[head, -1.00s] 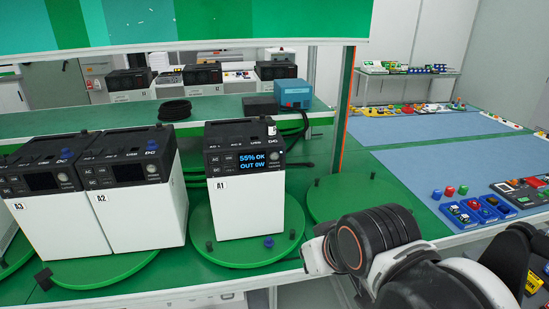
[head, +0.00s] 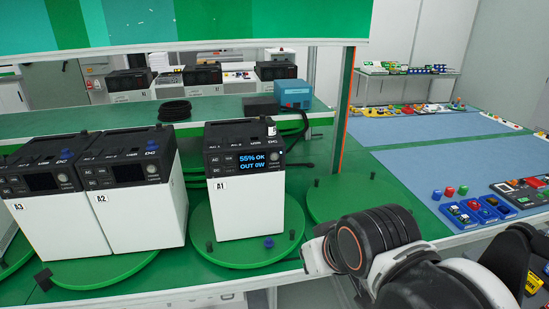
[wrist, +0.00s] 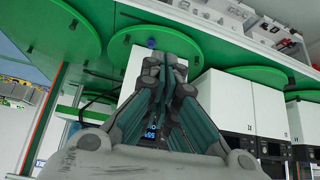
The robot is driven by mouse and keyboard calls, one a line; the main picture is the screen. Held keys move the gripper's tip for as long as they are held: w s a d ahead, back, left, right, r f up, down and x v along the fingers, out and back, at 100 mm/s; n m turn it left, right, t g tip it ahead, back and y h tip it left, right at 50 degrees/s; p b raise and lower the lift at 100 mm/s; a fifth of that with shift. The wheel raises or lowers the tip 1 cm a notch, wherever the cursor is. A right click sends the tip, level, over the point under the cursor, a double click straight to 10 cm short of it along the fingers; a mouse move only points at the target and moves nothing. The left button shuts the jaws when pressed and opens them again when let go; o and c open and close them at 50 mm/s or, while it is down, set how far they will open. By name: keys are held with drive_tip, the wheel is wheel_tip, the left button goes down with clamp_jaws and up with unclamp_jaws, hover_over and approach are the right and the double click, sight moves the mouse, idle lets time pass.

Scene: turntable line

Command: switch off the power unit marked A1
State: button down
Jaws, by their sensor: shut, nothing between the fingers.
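The power unit marked A1 (head: 245,210) stands upright on a green turntable disc (head: 210,250) in the head view. It has a white lower body and a dark top panel. Its lit screen (head: 259,162) reads "55% OK, OUT 0W" in blue. A small round button (head: 276,157) sits right of the screen. In the wrist view, which is upside down, my gripper (wrist: 165,62) is shut and empty. It is in front of A1 (wrist: 134,66) and hides much of it, including most of the lit screen. I cannot tell whether the fingertips touch the unit.
Unit A2 (head: 148,215) and unit A3 (head: 60,225) stand close together on the left with dark screens. An empty green disc (head: 365,197) lies right of A1. A blue box (head: 294,93) and a black cable coil (head: 174,110) sit behind. A green post (head: 343,120) rises at the right.

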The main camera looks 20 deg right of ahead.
sight(275, 157)
drive_tip(key=shift+r, duration=0.1)
idle(0.3)
drive_tip(key=w+d+r+m+t+y+p, duration=0.1)
drive_tip(key=w+m+p, duration=0.5)
drive_tip(key=w, duration=0.6)
drive_tip(key=w+d+r+m+t+y+p, duration=0.1)
drive_tip(key=w+m+p, duration=0.5)
drive_tip(key=w+p, duration=0.3)
drive_tip(key=shift+w+d+y, duration=0.25)
drive_tip(key=shift+w+y, duration=0.15)
drive_tip(key=shift+w, duration=1.3)
drive_tip(key=w+d+p, duration=0.1)
drive_tip(key=w, duration=0.7)
drive_tip(key=shift+w, duration=0.4)
